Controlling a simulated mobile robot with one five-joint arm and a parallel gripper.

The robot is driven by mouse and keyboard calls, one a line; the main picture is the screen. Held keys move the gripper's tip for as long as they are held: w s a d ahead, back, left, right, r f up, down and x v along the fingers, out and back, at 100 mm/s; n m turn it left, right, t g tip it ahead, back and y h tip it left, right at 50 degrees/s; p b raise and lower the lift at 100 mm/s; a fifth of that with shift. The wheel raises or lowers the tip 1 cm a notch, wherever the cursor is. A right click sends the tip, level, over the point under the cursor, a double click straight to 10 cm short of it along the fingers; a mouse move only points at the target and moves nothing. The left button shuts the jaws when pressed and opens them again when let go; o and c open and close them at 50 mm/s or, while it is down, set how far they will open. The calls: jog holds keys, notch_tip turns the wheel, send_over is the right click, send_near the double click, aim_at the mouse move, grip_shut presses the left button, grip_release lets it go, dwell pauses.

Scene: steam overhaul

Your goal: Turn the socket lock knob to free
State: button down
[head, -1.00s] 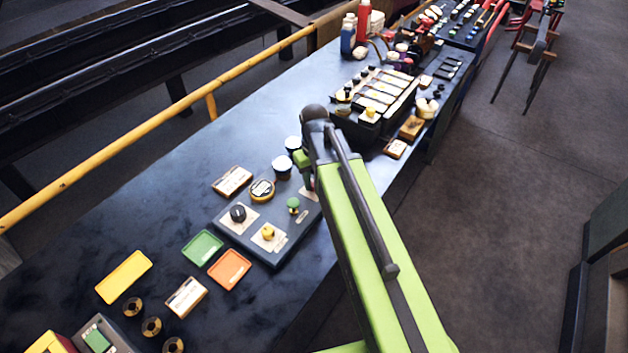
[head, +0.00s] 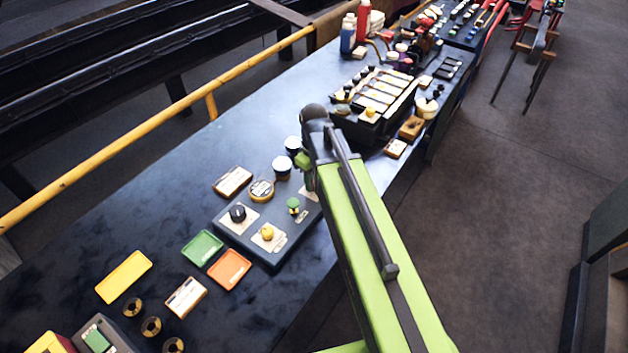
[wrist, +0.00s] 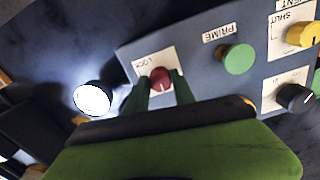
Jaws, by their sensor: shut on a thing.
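The socket lock knob (wrist: 160,76) is a round dark red knob on a white plate marked LOCK, at the end of a grey control panel (wrist: 195,62). My gripper (wrist: 161,84) is shut on it, with one dark green finger on each side. The rest of the plate's marking is hidden by the fingers, and I cannot tell which way the knob points. In the head view the panel (head: 262,252) lies on the dark bench; my arm covers its right end, the red knob and most of my gripper.
On the panel are a green PRIME knob (wrist: 238,59), a yellow knob (wrist: 302,34) marked SHUT and a black knob (wrist: 295,97). A white-topped round jar (wrist: 92,98) stands beside the panel. Green (head: 202,248) and orange (head: 229,269) trays lie in front.

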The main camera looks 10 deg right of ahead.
jog(key=shift+s, duration=0.1)
jog(key=c, duration=1.1)
grip_release()
jog(key=shift+o, duration=0.2)
jog(key=shift+r, duration=0.15)
notch_tip(320, 180, up, 17)
jog(key=p, duration=1.7)
